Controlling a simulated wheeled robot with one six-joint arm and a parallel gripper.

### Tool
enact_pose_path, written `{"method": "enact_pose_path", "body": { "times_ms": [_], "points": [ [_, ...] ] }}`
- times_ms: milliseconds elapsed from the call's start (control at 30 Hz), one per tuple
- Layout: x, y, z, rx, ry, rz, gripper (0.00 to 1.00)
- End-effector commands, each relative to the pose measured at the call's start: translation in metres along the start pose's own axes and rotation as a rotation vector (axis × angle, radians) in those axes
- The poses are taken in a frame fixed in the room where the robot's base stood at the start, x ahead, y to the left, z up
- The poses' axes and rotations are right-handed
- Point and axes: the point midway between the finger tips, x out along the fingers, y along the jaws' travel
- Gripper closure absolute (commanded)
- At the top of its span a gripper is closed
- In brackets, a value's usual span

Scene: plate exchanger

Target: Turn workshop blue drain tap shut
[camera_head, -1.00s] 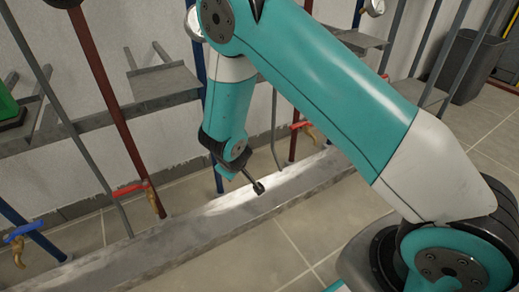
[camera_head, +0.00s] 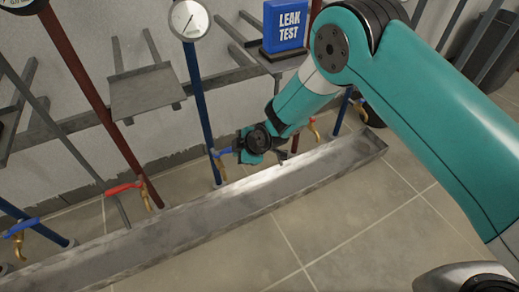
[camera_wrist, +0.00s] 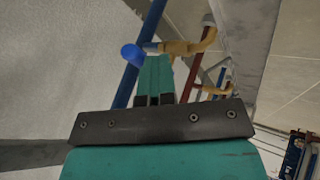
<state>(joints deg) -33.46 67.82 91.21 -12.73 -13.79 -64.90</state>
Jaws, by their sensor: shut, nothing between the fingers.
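A tap with a blue handle (camera_head: 222,151) sits low on a blue pipe (camera_head: 206,110) beneath a round gauge, just left of my gripper (camera_head: 240,150). In the wrist view the blue handle's rounded end (camera_wrist: 131,53) and the brass tap body (camera_wrist: 184,47) show just beyond my gripper (camera_wrist: 156,60). The fingers are shut together, empty, and overlap the handle in that view. I cannot tell whether they touch it. The handle sticks out sideways from the tap body. Part of the tap is hidden by my gripper in the head view.
A red-handled tap (camera_head: 122,188) and another blue-handled tap (camera_head: 22,228) stand to the left. More taps are at the right. A metal trough (camera_head: 190,227) runs below. A blue LEAK TEST sign (camera_head: 286,25) stands above. The tiled floor in front is clear.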

Motion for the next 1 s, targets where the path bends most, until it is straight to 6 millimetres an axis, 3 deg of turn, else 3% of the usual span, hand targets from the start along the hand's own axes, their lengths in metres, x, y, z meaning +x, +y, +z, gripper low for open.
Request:
{"method": "enact_pose_path", "body": {
  "times_ms": [1000],
  "points": [
    [0.007,0.013,-0.004,-0.007,0.001,0.007,1.00]
  ]
}}
